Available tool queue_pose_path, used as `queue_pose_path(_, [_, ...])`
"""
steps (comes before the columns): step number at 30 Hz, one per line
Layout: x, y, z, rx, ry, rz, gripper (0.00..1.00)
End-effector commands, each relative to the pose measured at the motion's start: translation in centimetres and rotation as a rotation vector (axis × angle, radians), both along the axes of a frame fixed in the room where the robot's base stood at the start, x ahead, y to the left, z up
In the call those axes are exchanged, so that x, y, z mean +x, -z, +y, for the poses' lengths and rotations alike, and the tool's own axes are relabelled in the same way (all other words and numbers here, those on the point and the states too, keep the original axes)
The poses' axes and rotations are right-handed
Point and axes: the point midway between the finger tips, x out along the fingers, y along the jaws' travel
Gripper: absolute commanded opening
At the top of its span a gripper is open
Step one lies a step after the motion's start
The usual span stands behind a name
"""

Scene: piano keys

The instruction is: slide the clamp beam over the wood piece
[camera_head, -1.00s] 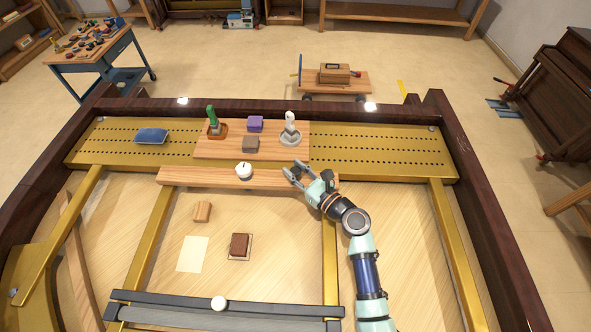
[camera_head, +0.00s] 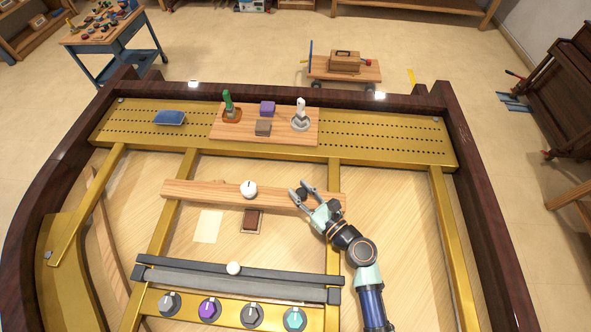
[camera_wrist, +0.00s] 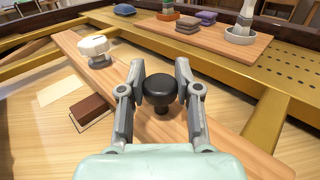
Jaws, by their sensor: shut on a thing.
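The clamp beam (camera_head: 215,192) is a long light wooden bar lying across two gold rails. It has a white knob (camera_head: 249,189) near its middle and a black knob near its right end. My gripper (camera_head: 304,190) is shut on the black knob (camera_wrist: 160,90), one finger on each side. The beam also shows in the wrist view (camera_wrist: 225,145).
A pale paper sheet (camera_head: 208,226) lies left of the brown block. Nearer is a dark grey bar (camera_head: 195,268) with a white knob, and several dials below it. Behind the beam, a wooden board (camera_head: 285,134) holds tools and blocks on the gold plate (camera_head: 385,146).

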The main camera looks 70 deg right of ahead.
Motion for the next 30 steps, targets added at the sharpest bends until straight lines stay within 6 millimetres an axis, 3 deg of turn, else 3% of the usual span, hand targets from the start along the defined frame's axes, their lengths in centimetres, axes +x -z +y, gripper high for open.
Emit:
queue_pose_path(3, [-0.6, -0.1, 2.3, 0.001, -0.001, 0.0, 0.0])
queue_pose_path(9, [-1.2, 0.0, 4.4, 0.0, -0.001, 0.0, 0.0])
queue_pose_path(22, [-1.3, 0.0, 4.9, -0.001, 0.0, 0.0, 0.0])
queue_pose_path(23, [-1.3, 0.0, 4.9, -0.001, 0.0, 0.0, 0.36])
queue_pose_path(27, [-1.3, 0.0, 4.9, -0.001, 0.0, 0.0, 0.59])
queue_pose_path(30, [-1.3, 0.0, 4.9, -0.001, 0.0, 0.0, 0.59])
